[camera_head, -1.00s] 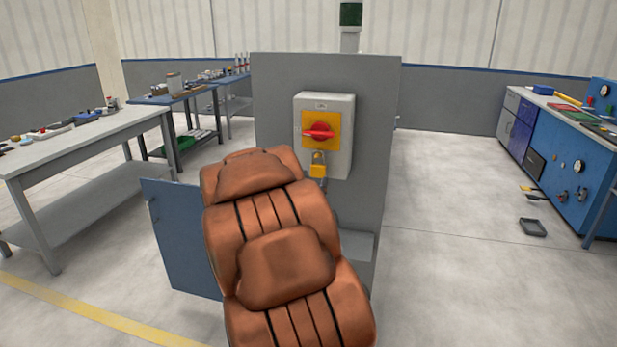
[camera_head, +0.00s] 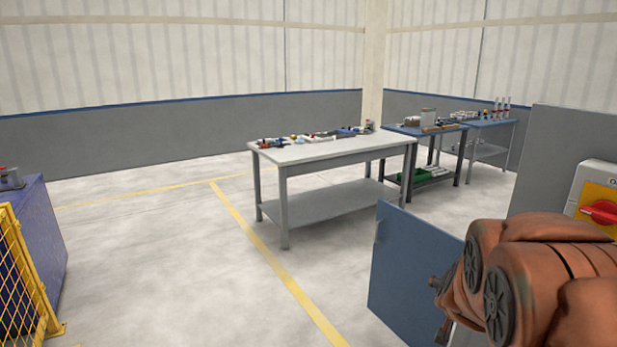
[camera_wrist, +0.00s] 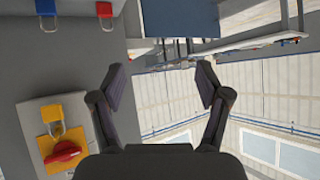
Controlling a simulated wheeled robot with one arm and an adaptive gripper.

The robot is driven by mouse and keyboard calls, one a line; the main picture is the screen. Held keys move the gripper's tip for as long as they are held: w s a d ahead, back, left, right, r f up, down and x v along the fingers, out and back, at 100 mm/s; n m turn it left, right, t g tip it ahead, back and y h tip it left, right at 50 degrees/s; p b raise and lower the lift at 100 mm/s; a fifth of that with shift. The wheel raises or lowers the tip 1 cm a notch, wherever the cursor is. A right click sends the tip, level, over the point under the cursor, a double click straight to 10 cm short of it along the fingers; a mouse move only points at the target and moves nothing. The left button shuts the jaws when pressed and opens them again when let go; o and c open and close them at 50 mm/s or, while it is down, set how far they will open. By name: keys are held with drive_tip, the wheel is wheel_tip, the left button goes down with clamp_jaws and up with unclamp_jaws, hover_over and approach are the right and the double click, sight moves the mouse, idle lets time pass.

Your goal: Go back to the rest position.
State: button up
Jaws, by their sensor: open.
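My gripper (camera_wrist: 162,84) is in the wrist view with its two dark fingers spread wide and nothing between them. In the head view my brown arm fills the lower right, and I cannot make out the fingers there. The grey cabinet (camera_head: 565,150) stands behind my arm at the right edge. Its red rotary switch (camera_head: 602,211) on a yellow plate is partly cut off. In the wrist view the switch (camera_wrist: 64,151) is at lower left, with a yellow padlock (camera_wrist: 50,113) beside it.
A blue panel (camera_head: 410,265) stands left of my arm. A grey workbench (camera_head: 330,152) with small parts is in the middle, with a blue bench (camera_head: 420,131) behind it. A yellow mesh fence (camera_head: 20,275) is at the left edge. The floor between fence and panel is clear.

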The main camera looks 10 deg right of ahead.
drive_tip(key=s+a+f+n+g+y, duration=0.25)
drive_tip(key=s+a, duration=0.35)
drive_tip(key=a, duration=0.4)
drive_tip(key=s+a+f+n+g+y, duration=0.15)
drive_tip(key=s+a+n+y, duration=0.35)
drive_tip(key=a, duration=0.6)
drive_tip(key=s+a+g, duration=0.2)
drive_tip(key=s+g, duration=0.1)
drive_tip(key=s, duration=0.7)
drive_tip(key=s+a+r+n+g+h, duration=0.1)
drive_tip(key=s+a+g, duration=0.1)
drive_tip(key=s, duration=0.8)
drive_tip(key=shift+r+g, duration=0.15)
drive_tip(key=shift+g, duration=0.75)
drive_tip(key=shift+d, duration=0.15)
